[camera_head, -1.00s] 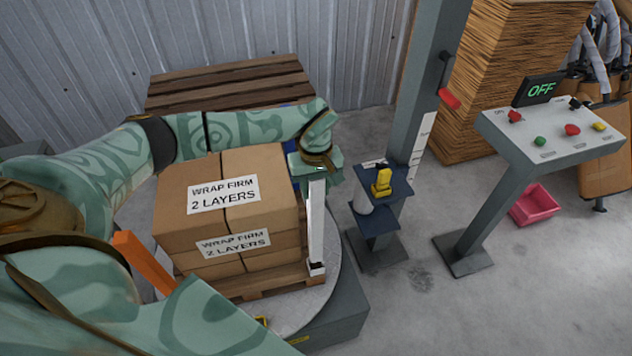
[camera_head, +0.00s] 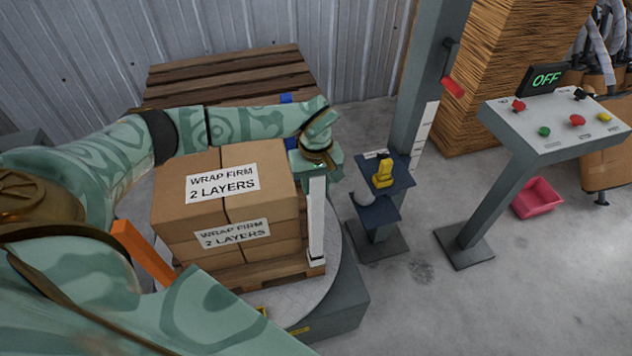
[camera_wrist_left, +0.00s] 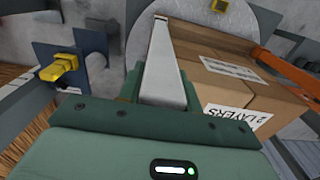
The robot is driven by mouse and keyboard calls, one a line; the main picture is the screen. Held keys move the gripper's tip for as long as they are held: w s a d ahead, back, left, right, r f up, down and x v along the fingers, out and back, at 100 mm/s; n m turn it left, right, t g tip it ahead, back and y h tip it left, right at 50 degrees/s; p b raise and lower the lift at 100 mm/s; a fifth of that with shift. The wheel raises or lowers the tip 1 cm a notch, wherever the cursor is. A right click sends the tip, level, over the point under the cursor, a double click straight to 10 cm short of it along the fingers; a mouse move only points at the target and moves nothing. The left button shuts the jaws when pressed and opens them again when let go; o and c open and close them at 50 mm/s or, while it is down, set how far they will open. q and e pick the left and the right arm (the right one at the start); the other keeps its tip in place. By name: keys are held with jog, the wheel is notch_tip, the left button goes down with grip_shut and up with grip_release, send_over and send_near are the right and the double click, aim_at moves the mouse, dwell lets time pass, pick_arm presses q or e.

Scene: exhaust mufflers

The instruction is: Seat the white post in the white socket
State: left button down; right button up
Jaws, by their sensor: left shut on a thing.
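The white post (camera_head: 317,215) stands upright at the front right corner of the stacked cartons. My left gripper (camera_head: 315,170) is shut on its upper end. The post also shows in the left wrist view (camera_wrist_left: 162,68), running away from my jaws. A small white piece at the pallet corner, apparently the white socket (camera_head: 316,263), is at the post's lower end. The post's foot meets it with no clear gap, but I cannot tell how deep it sits. My right gripper is not in view.
The cartons (camera_head: 225,190) sit on a pallet on a round turntable (camera_head: 295,308), close left of the post. An orange post (camera_head: 143,252) stands at the left. A blue stand with a yellow part (camera_head: 384,173) is to the right. Beyond is a control panel (camera_head: 555,125).

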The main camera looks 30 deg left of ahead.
aim_at(316, 197)
pick_arm(q)
jog(key=shift+r+p, duration=0.1)
jog(key=shift+p, duration=0.35)
dwell(1.0)
jog(key=shift+f+b, duration=1.8)
jog(key=shift+f, duration=1.1)
jog(key=c, duration=0.9)
grip_release()
jog(key=shift+r, duration=0.15)
notch_tip(316, 197, up, 16)
jog(key=shift+r+p, duration=0.1)
jog(key=shift+p, duration=1.05)
